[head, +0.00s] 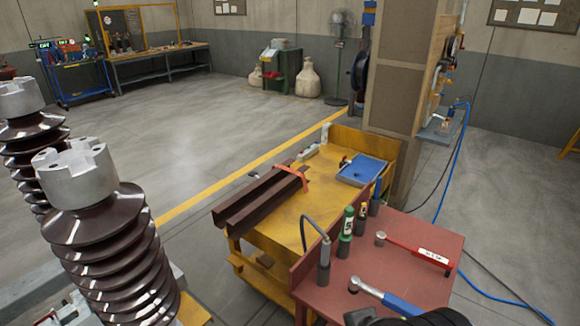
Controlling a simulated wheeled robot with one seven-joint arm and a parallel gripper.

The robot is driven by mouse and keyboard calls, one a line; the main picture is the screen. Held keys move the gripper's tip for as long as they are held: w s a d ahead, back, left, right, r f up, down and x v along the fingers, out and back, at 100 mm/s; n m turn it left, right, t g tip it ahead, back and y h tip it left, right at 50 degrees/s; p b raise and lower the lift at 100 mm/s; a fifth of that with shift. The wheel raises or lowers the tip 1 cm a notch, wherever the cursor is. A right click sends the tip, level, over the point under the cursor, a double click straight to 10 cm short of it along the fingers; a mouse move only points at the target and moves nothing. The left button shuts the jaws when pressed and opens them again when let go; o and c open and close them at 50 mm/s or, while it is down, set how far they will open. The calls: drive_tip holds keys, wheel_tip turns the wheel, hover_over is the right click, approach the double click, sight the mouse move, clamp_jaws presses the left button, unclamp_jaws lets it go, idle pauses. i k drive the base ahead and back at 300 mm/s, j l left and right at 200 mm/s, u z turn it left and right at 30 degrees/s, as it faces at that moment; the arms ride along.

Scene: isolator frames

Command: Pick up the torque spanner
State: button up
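Two long-handled spanner-like tools lie on the red table at the lower right. One has a red handle with a white label and a round metal head (415,250); it lies towards the back right of the tabletop. The other has a blue handle and a round metal head (384,296); it lies nearer, at the front edge. I cannot tell for certain which is the torque spanner. A black shape at the bottom edge covers part of the near tabletop and seems to be part of my arm. No gripper fingers show.
The red table (393,262) also bears green-banded cylinders (346,230) and a grey cylinder with a black hose (323,262). Behind it stands a yellow cart (283,228) with brown steel bars (258,200) and a blue tray (362,170). Ribbed brown insulators (112,240) stand left. Open floor lies beyond.

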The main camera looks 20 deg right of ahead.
sight(381, 237)
drive_tip(key=z, duration=1.35)
drive_tip(key=l+u, duration=0.2)
drive_tip(key=u, duration=2.45)
drive_tip(key=z, duration=2.55)
